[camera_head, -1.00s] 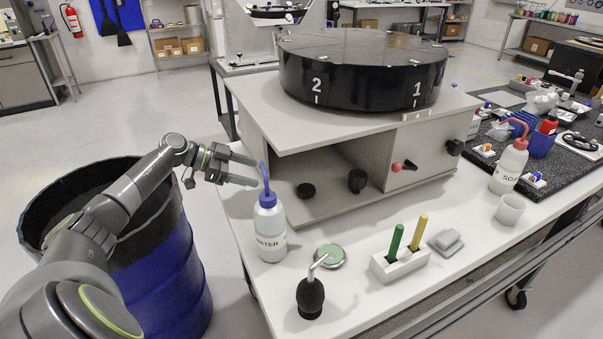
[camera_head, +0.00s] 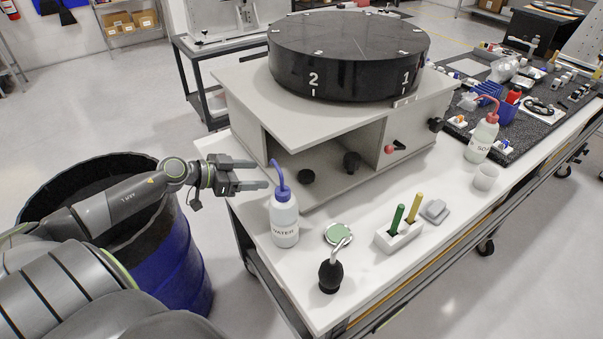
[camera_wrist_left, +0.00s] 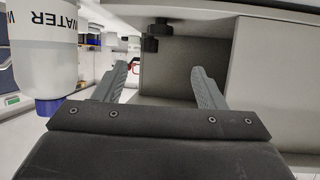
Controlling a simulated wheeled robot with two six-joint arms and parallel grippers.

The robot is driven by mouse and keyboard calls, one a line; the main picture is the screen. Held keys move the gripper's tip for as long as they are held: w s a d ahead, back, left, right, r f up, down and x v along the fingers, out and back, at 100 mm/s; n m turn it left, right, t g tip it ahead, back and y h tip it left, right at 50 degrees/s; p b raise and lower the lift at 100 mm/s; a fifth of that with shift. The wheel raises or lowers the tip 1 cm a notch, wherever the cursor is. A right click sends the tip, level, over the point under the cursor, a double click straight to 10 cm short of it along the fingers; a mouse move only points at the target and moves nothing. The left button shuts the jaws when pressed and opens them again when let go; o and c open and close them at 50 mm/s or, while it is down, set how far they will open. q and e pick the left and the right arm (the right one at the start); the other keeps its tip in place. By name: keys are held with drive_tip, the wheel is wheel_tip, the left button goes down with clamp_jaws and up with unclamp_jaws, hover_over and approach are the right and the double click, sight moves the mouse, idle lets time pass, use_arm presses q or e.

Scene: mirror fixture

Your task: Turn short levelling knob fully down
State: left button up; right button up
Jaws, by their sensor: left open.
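Two black knobs stand on the floor of the grey fixture (camera_head: 300,135), in its open bay under the top plate. The shorter-looking one (camera_head: 306,176) is at the left and the taller one (camera_head: 351,162) is to its right. My left gripper (camera_head: 262,174) is open and empty, left of the bay, with its fingers pointing toward the shorter knob and apart from it. The left wrist view looks upside down. There, dark knobs (camera_wrist_left: 155,38) overlap beyond the open fingertips, and I cannot clearly tell them apart. My right gripper is not in view.
A water bottle (camera_head: 284,222) with a blue spout stands close beside the left fingers; it also shows in the left wrist view (camera_wrist_left: 45,50). A blue drum (camera_head: 170,260) is below my left arm. A black bulb blower (camera_head: 331,275) and a pen block (camera_head: 398,237) stand in front.

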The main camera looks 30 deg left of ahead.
sight(305, 175)
use_arm(q)
drive_tip(key=p+x, duration=0.1)
drive_tip(key=x, duration=1.4)
drive_tip(key=shift+s, duration=0.1)
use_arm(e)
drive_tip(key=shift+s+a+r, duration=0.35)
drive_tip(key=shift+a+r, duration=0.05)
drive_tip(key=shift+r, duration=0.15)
use_arm(q)
drive_tip(key=shift+a, duration=0.1)
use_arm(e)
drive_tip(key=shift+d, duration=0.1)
